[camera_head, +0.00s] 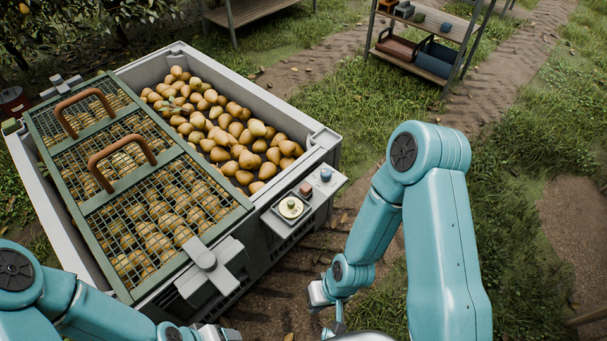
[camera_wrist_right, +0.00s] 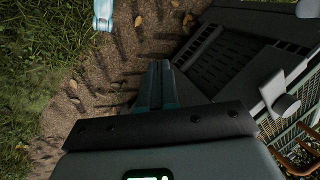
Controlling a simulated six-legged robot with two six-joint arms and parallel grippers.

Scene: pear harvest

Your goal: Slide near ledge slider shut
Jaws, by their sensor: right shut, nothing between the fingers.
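The near ledge slider (camera_head: 205,257) is a grey cross-shaped block with a round knob, on the crate's near ledge beside the green mesh lid (camera_head: 116,295). I cannot tell how far it overlaps the lid. In the right wrist view the slider's knob (camera_wrist_right: 286,105) shows at the right. My right gripper (camera_wrist_right: 158,68) is shut and empty, over the ground in front of the crate and apart from the slider. In the head view its fingers are not clearly visible. My left gripper (camera_head: 215,332) is partly cut off at the bottom edge; its fingers are hidden.
The grey crate (camera_head: 265,97) holds many pears, with the lid over its left part. A side shelf (camera_head: 296,213) carries a small dish and two knobs. A similar far slider (camera_head: 62,86) sits at the back left. A rack (camera_head: 440,25) stands behind; grass lies right.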

